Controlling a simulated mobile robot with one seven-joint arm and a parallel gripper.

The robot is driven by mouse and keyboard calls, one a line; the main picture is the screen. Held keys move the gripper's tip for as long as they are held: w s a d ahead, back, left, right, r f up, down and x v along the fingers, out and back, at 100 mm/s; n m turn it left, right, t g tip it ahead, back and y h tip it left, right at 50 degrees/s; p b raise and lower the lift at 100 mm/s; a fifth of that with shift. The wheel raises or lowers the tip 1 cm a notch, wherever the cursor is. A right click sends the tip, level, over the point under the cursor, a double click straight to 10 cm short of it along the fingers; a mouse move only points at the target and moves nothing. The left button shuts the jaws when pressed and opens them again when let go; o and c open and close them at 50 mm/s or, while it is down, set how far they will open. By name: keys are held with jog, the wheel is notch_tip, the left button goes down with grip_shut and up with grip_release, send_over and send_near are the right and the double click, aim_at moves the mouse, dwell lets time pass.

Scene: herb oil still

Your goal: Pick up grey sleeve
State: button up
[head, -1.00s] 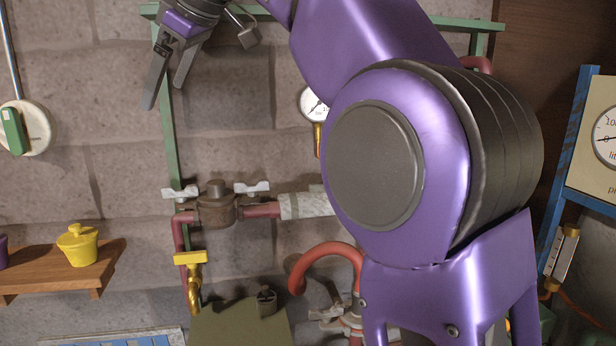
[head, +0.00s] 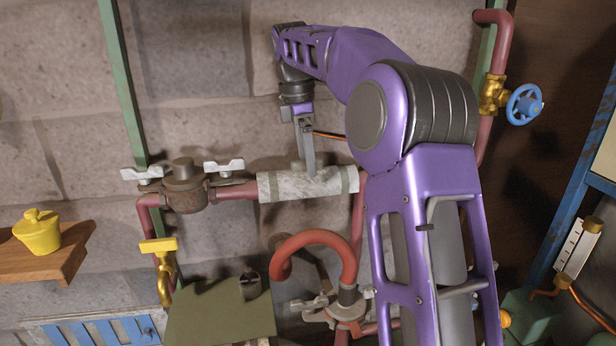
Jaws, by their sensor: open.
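The grey sleeve (head: 277,186) is a pale, mottled cylinder with greenish bands near its ends. It lies roughly level around the red pipe, right of the brown valve body, in the middle of the head view. My gripper (head: 306,168) points down at the sleeve's upper middle, its fingers overlapping the sleeve in the picture. The jaws are open, seen nearly edge-on, so one finger largely hides the other. I cannot tell whether the fingers touch the sleeve or straddle it.
The brown valve body (head: 185,190) with pale wing nuts is left of the sleeve. A curved red pipe (head: 312,240) rises below it, beside an olive block (head: 222,312). A blue handwheel (head: 524,104) is at right. A yellow pot (head: 38,232) stands on the wooden shelf (head: 45,262).

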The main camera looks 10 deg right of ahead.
jog(key=f, duration=0.5)
jog(key=shift+w+d, duration=0.2)
jog(key=shift+d, duration=0.15)
jog(key=shift+r, duration=0.15)
jog(key=c, duration=1.2)
jog(key=shift+c, duration=0.2)
